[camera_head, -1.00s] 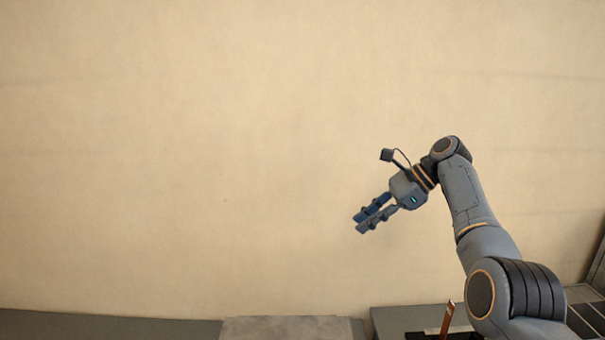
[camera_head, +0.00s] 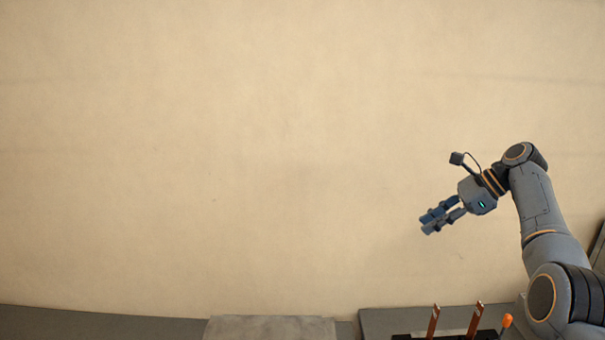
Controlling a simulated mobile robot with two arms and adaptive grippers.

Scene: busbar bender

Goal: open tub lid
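No tub or tub lid shows in this view. My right gripper (camera_head: 430,222) is in the right half of the view, held in the air in front of the plain wall and pointing left and slightly down. Its two fingers lie close together at an oblique angle, so I cannot tell whether it is open or shut. I see nothing held in it. My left gripper is not in view.
A beige wall (camera_head: 200,150) fills most of the view. Along the bottom edge are a grey block (camera_head: 270,328), two upright copper-coloured bars (camera_head: 434,321) and an orange-tipped handle (camera_head: 507,321) near my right arm. The air to the left is clear.

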